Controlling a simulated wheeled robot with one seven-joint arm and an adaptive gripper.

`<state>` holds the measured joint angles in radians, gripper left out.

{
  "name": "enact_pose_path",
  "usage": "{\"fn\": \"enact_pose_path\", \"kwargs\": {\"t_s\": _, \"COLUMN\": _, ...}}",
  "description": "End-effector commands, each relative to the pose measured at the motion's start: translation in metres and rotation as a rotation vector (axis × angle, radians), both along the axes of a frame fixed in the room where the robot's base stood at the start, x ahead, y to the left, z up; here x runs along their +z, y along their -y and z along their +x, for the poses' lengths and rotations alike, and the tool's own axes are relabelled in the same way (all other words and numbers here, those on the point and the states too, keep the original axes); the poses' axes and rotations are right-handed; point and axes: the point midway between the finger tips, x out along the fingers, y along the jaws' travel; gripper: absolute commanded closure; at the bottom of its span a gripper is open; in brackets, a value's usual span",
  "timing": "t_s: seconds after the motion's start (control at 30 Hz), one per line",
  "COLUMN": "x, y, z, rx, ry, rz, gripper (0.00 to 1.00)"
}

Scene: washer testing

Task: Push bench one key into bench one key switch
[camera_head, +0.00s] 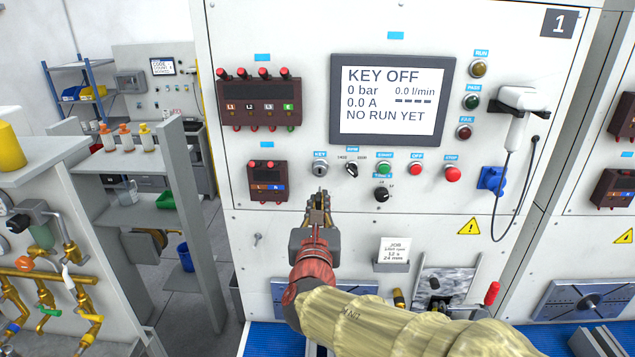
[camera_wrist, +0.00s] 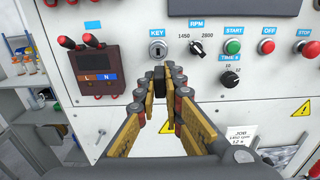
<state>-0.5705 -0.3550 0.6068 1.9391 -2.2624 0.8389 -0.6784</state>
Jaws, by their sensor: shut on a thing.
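The bench one key switch (camera_head: 320,168) is a round metal lock under the blue KEY label on the panel of bench 1. It also shows in the wrist view (camera_wrist: 157,50), straight beyond the fingertips. My gripper (camera_head: 319,205) is in front of the panel, just below the switch in the head view. In the wrist view its fingers (camera_wrist: 160,88) are shut on a small dark piece, the bench one key (camera_wrist: 158,72). The key points toward the panel, and its tip is hidden in the wrist view. The key looks apart from the switch, a little below it.
The RPM knob (camera_head: 352,169) and green START button (camera_head: 384,169) are right of the switch. A terminal block (camera_head: 267,181) is at its left. A small hook (camera_head: 257,239) is on the panel below. The screen (camera_head: 392,100) reads KEY OFF.

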Motion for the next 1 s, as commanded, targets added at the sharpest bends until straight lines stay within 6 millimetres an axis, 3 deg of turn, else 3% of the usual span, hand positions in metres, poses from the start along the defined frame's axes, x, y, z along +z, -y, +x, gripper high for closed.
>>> {"fn": "enact_pose_path", "kwargs": {"t_s": 0.27, "x": 0.006, "y": -0.003, "z": 0.005, "rx": 0.007, "ry": -0.002, "rz": 0.001, "gripper": 1.00}}
{"fn": "enact_pose_path", "kwargs": {"t_s": 1.0, "x": 0.006, "y": -0.001, "z": 0.052, "rx": 0.006, "ry": -0.002, "rz": 0.001, "gripper": 1.00}}
